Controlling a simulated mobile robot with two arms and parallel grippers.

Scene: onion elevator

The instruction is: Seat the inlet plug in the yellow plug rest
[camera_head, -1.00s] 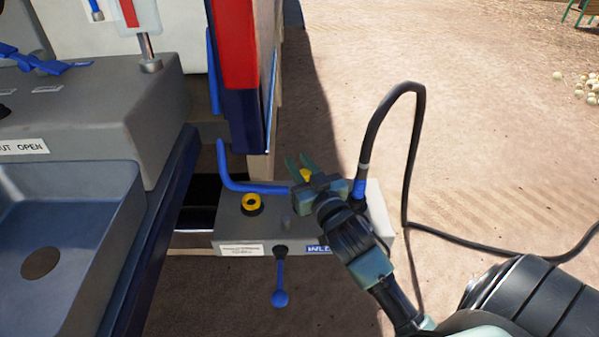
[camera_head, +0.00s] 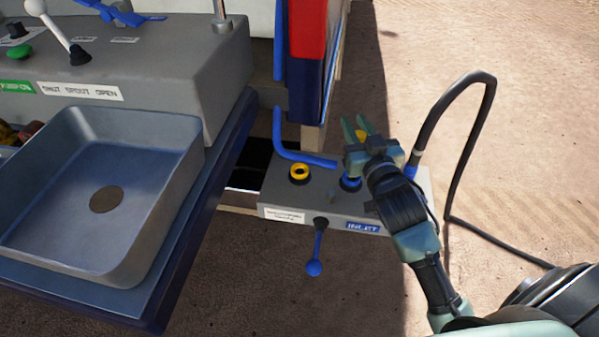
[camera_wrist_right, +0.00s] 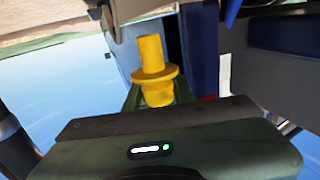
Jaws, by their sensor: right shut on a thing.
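The yellow inlet plug (camera_wrist_right: 156,75) is a stepped cylinder with a wide flange. My right gripper (camera_head: 358,128) is shut on it, and a bit of its yellow shows between the green fingers in the head view. The wrist view shows it gripped below the flange. The yellow plug rest (camera_head: 299,172) is a yellow ring with a dark centre, on top of the grey inlet box (camera_head: 290,196). The gripper and plug are above and right of the rest in the picture, apart from it. My left gripper is not in view.
A blue ring (camera_head: 350,184) sits on the box below the gripper. A blue bent bar (camera_head: 305,158) runs behind the rest. A black hose (camera_head: 452,145) loops at right. A grey basin (camera_head: 180,185) stands left.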

